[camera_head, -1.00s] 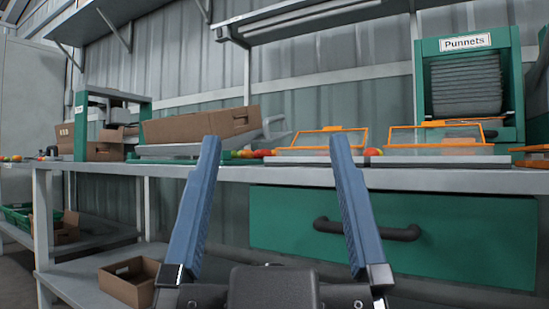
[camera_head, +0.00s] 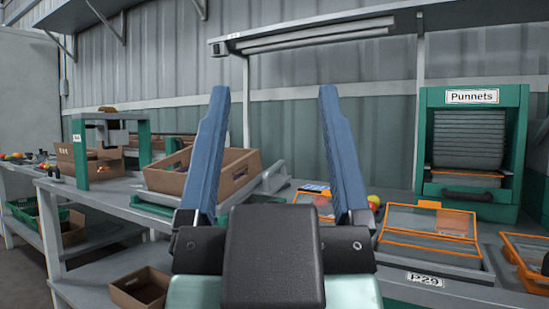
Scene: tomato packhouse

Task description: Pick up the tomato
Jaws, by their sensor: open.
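My gripper (camera_head: 274,92) is open and empty, its two blue fingers pointing up and away over the bench (camera_head: 110,198). A small red and yellow tomato (camera_head: 373,201) shows just right of my right finger, behind the orange-framed trays and partly hidden. Several small red, orange and green round things, apparently tomatoes (camera_head: 17,156), lie far left on the bench. I cannot tell which one the task means. My gripper touches none of them.
An open cardboard box (camera_head: 168,181) sits on a scale-like stand behind my left finger. Orange-framed clear-lidded trays (camera_head: 432,236) lie at right. The green punnet dispenser (camera_head: 517,140) stands behind them. A green-framed machine (camera_head: 79,150) stands left. A shelf (camera_head: 88,277) runs below.

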